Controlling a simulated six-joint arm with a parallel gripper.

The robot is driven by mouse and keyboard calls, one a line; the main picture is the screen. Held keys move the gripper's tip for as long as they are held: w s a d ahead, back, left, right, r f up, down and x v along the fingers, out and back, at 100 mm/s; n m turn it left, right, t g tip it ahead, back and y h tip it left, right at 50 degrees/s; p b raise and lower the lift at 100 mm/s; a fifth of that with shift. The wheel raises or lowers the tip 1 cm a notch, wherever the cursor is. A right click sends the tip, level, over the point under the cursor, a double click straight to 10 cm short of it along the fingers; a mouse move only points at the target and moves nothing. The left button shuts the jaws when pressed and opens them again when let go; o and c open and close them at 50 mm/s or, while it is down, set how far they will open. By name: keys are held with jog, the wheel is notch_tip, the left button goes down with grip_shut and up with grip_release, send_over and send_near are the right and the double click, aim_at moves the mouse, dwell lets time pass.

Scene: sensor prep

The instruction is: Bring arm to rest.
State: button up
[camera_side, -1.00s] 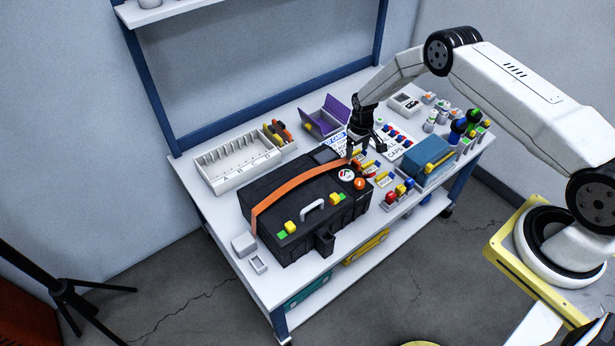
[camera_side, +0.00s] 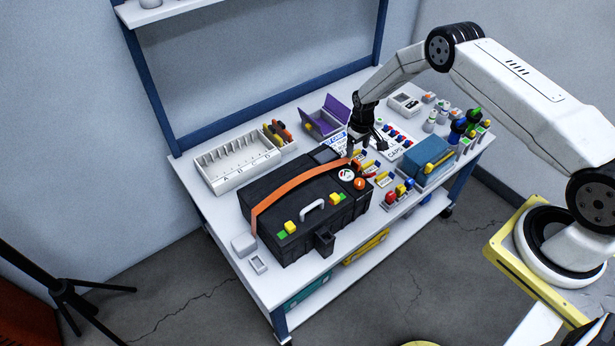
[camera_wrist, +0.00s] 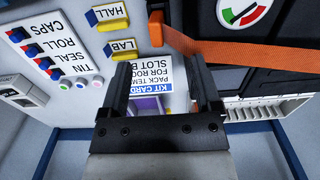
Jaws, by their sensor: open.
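My gripper (camera_side: 366,146) is above the table, by the back right end of the black case. It is open with nothing between the fingers. In the wrist view my gripper (camera_wrist: 165,90) has its two dark fingers spread, with a white kit card (camera_wrist: 155,75) showing between them. The black case (camera_side: 285,240) carries an orange strap (camera_side: 285,188); the strap also shows in the wrist view (camera_wrist: 250,52), to the right of the fingers. I cannot tell how far the fingertips are above the card.
A white slotted rack (camera_side: 222,178) stands at the back left and a purple holder (camera_side: 318,128) behind my gripper. A blue box (camera_side: 427,158) is to the right. Several coloured switches and bottles crowd the right side. The table's front left has small white boxes (camera_side: 243,244).

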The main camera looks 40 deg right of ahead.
jog(key=s+a+r+t, duration=0.1)
jog(key=s+a+r, duration=0.2)
jog(key=r, duration=0.6)
jog(key=s+a+r, duration=0.3)
jog(key=r, duration=0.7)
jog(key=s+a+r, duration=0.2)
jog(key=s+r, duration=0.1)
jog(key=s, duration=0.3)
jog(key=s+a+r+t, duration=0.1)
jog(key=s+r, duration=0.2)
jog(key=s, duration=0.3)
jog(key=s+a+r, duration=0.2)
jog(key=s+r, duration=0.1)
jog(key=s, duration=0.4)
jog(key=shift+a+r+t, duration=0.3)
jog(key=shift+a, duration=0.05)
